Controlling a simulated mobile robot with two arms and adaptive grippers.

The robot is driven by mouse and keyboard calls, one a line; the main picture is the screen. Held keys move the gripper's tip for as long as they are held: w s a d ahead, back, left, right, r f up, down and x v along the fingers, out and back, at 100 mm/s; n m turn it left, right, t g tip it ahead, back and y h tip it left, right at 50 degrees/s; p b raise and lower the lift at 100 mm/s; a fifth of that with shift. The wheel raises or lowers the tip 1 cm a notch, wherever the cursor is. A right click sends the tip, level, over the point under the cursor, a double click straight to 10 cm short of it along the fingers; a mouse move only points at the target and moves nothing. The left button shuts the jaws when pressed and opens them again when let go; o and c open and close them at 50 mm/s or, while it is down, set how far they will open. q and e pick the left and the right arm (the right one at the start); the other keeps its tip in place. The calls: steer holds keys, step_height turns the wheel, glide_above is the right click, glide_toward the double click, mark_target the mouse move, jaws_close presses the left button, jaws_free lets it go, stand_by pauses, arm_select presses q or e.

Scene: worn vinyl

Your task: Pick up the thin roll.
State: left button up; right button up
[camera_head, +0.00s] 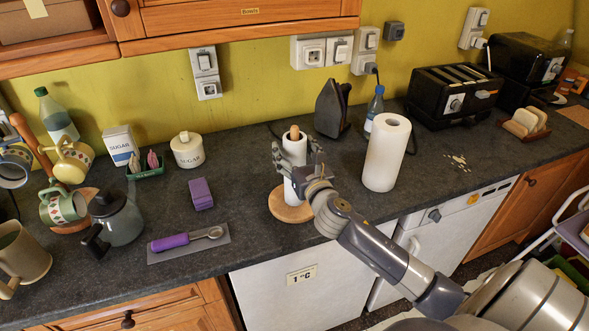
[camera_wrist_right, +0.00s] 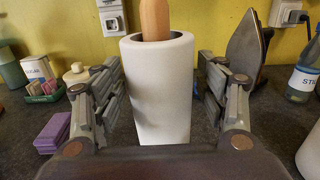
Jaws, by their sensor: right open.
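The thin roll (camera_head: 291,192) is a white paper roll standing upright on a holder with a round wooden base (camera_head: 290,213) and a wooden post (camera_head: 294,131) showing above its top. My right gripper (camera_head: 296,155) is open, with its fingers on either side of the thin roll. In the right wrist view the thin roll (camera_wrist_right: 160,95) stands between the two fingers, with a visible gap on both sides. Part of the roll is hidden by my fingers in the head view. My left gripper is not in view.
A thicker white roll (camera_head: 385,153) stands to the right. An iron (camera_head: 332,108) and a blue bottle (camera_head: 375,107) stand behind. A purple sponge (camera_head: 201,193) and a purple-handled trowel (camera_head: 188,240) lie to the left. The counter right of the thick roll is largely clear.

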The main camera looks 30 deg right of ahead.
steer(key=shift+s, duration=0.1)
steer(key=shift+c, duration=0.3)
steer(key=c, duration=1.3)
steer(key=shift+r, duration=0.1)
